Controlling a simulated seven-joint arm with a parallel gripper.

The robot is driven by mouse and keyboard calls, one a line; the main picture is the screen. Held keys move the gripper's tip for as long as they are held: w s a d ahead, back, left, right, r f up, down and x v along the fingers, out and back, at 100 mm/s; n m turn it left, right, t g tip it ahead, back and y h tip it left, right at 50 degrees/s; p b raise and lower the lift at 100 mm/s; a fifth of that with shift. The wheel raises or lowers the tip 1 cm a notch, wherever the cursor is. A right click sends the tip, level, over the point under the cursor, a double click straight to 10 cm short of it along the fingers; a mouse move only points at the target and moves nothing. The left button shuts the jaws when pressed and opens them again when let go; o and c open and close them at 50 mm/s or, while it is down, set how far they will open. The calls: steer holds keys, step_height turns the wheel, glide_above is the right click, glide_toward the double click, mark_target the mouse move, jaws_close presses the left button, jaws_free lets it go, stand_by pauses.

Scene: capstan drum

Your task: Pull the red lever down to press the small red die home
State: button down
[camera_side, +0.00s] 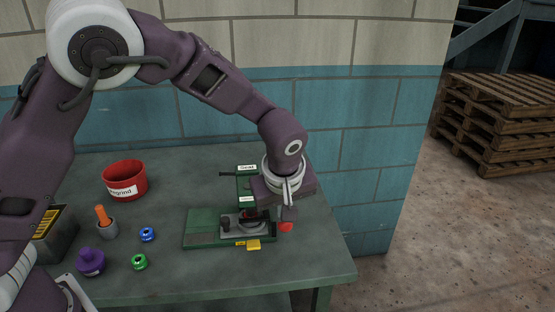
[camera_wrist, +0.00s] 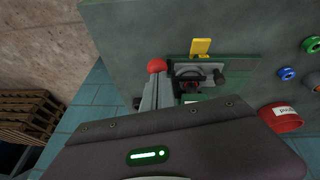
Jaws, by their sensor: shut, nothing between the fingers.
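A green press fixture (camera_side: 203,228) with a grey metal plate lies on the table. It also shows in the wrist view (camera_wrist: 190,60). The lever's red ball knob (camera_side: 286,226) is at the fixture's right end, low beside it; in the wrist view the knob (camera_wrist: 157,66) is just beyond my fingertips. My gripper (camera_side: 289,211) is shut with nothing between its fingers. Its tips are directly above the knob, touching or very close; I cannot tell which. A small dark red part (camera_wrist: 191,86), possibly the die, shows on the fixture. The lever's arm is mostly hidden.
A yellow tag (camera_side: 253,245) lies at the fixture's front. A green labelled block (camera_side: 247,184) stands behind it. A red bin (camera_side: 125,180), a purple knob-shaped object (camera_side: 91,262), blue (camera_side: 147,234) and green (camera_side: 139,261) rings are at left. The table's right edge is close to my gripper.

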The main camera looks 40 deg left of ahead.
steer(key=shift+s+f, duration=0.2)
steer(key=shift+f, duration=0.25)
steer(key=r, duration=0.1)
steer(key=a+r, duration=0.1)
steer(key=r, duration=0.1)
steer(key=w+r, duration=0.1)
steer(key=shift+a+r, duration=0.2)
steer(key=shift+a, duration=0.15)
steer(key=s+d+r, duration=0.5)
steer(key=r, duration=0.1)
steer(key=shift+s+r, duration=0.2)
steer(key=shift+s, duration=0.15)
steer(key=s+a+r+m+h, duration=0.35)
steer(key=s+a+r, duration=0.35)
steer(key=s+a, duration=0.3)
steer(key=s+a+f+m+t, duration=0.1)
steer(key=s+a+m, duration=0.1)
steer(key=s, duration=0.4)
steer(key=s+a+m+t, duration=0.1)
steer(key=s+m, duration=0.4)
steer(key=s, duration=0.1)
steer(key=shift+s+a+f+y, duration=0.35)
steer(key=shift+s+y, duration=0.05)
steer(key=shift+y, duration=0.05)
